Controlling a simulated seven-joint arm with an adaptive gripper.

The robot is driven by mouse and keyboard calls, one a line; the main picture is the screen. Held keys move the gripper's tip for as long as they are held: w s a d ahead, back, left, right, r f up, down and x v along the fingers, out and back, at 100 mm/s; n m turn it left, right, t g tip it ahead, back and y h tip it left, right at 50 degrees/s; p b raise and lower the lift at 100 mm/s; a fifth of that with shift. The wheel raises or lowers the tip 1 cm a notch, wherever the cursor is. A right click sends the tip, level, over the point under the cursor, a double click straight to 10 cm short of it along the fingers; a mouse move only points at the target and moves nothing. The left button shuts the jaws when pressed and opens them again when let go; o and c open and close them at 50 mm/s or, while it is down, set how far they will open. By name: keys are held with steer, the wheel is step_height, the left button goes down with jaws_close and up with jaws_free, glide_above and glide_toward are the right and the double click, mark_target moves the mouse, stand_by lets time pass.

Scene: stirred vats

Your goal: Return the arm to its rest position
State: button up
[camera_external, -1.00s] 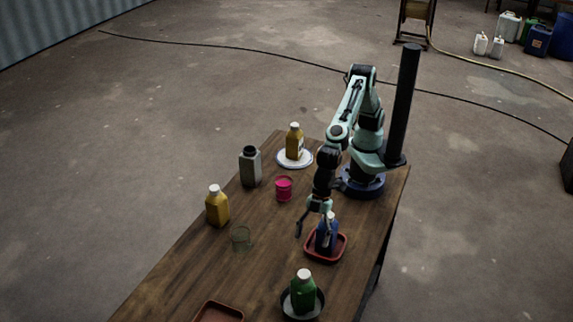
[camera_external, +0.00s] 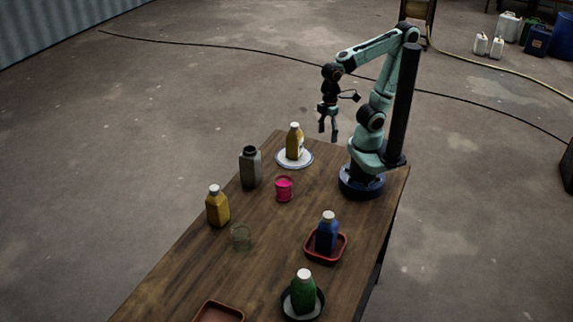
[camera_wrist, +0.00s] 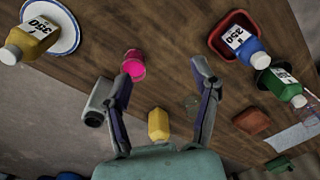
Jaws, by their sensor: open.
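My gripper (camera_external: 328,130) is open and empty, raised well above the far part of the wooden table (camera_external: 270,255), with its fingers pointing down. It also shows in the wrist view (camera_wrist: 160,105), its two fingers spread wide apart. My arm is folded up and back over its blue base. The blue bottle (camera_external: 327,234) stands upright in a red tray (camera_external: 312,256), with my gripper clear of it. In the wrist view the blue bottle (camera_wrist: 245,47) and its red tray (camera_wrist: 215,42) are at upper right.
A yellow bottle (camera_external: 294,143) stands on a white plate (camera_external: 282,163). A grey bottle (camera_external: 250,169), pink cup (camera_external: 284,190), second yellow bottle (camera_external: 217,208) and clear glass (camera_external: 241,238) stand at left. A green bottle (camera_external: 303,293) sits in a dark dish; an empty tray (camera_external: 218,312) lies near front.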

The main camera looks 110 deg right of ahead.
steer(key=shift+m+g, duration=0.3)
steer(key=shift+m, duration=0.1)
steer(key=s, duration=0.1)
steer(key=s+d+f, duration=0.1)
steer(key=s, duration=0.2)
steer(key=shift+s+d+f, duration=0.1)
steer(key=shift+d+f, duration=0.05)
steer(key=shift+f, duration=0.15)
